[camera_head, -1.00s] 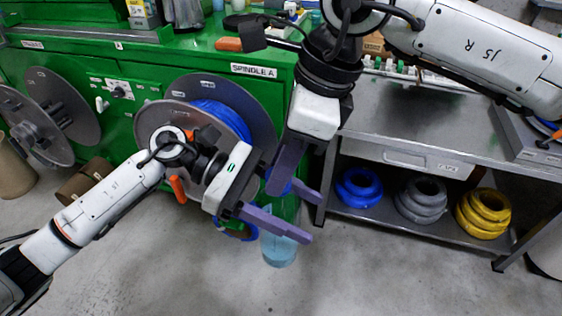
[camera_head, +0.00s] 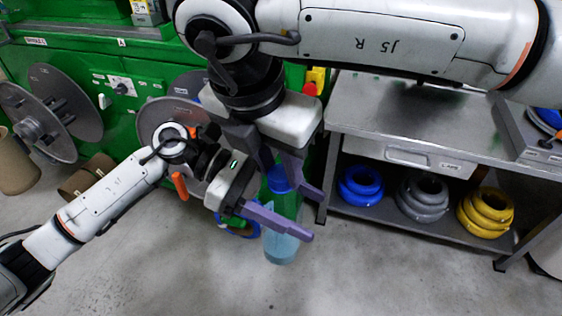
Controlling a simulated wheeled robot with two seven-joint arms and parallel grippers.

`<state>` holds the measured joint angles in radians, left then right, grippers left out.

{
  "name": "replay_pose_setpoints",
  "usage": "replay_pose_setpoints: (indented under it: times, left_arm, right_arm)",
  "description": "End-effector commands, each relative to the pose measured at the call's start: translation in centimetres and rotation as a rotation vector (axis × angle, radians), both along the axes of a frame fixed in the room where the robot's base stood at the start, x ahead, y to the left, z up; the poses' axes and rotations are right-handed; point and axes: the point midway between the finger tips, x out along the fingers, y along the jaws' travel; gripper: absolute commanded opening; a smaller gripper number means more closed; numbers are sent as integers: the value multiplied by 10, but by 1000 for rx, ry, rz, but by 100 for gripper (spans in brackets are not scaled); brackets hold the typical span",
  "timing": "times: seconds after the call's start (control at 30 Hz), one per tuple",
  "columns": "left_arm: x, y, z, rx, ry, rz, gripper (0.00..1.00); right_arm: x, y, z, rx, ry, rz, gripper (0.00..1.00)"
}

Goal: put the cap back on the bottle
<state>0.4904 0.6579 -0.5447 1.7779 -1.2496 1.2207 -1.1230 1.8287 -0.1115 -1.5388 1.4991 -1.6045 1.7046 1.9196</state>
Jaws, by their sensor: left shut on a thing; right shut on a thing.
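The translucent light-blue bottle (camera_head: 281,248) is upright, its lower part showing below my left gripper (camera_head: 309,217). My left gripper is shut on the bottle, with one purple finger across its front. My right gripper (camera_head: 284,174) comes down from above and is shut on the blue cap (camera_head: 279,182). The cap is at the top of the bottle, in line with it. I cannot tell whether the cap touches the neck, as the fingers partly hide this area.
Cable reels (camera_head: 40,118) stand along the green cabinet at the left. A steel bench (camera_head: 420,115) at the right has blue (camera_head: 361,185), grey (camera_head: 422,197) and yellow (camera_head: 484,212) coils on its lower shelf. The floor in front is clear.

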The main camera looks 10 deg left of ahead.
Motion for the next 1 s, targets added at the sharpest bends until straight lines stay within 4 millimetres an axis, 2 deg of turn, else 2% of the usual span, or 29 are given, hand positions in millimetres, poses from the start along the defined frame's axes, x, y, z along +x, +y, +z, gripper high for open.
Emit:
replay_pose_setpoints:
  times: [0.2, 0.3, 0.4, 0.53, 0.77, 0.8, 0.9, 1.0]
  left_arm:
    - [0, 0, 0, 0, 0, 0, 0]
    - [0, 0, 0, 0, 0, 0, 0]
    - [0, 0, 0, 0, 0, 0, 0]
    - [0, 0, 0, 0, 0, 0, 0]
    - [0, 0, 0, 0, 0, 0, 0]
    - [0, 0, 0, 0, 0, 0, 0]
    - [0, 0, 0, 0, 0, 0, 0]
    - [0, 0, 0, -1, 0, 0, 0]
  right_arm:
    - [2, 3, 0, -1, -2, -596, 9]
    - [2, 3, 0, -1, -1, -833, 9]
    - [2, 3, 0, -1, -1, -988, 9]
    - [3, 3, 0, 1, -2, -1069, 9]
    - [3, 3, 0, 1, -2, -1072, 9]
    - [3, 3, 0, 2, -2, -1071, 31]
    - [3, 3, 0, 1, -2, -1070, 48]
    - [3, 3, 0, 1, -2, -1070, 48]
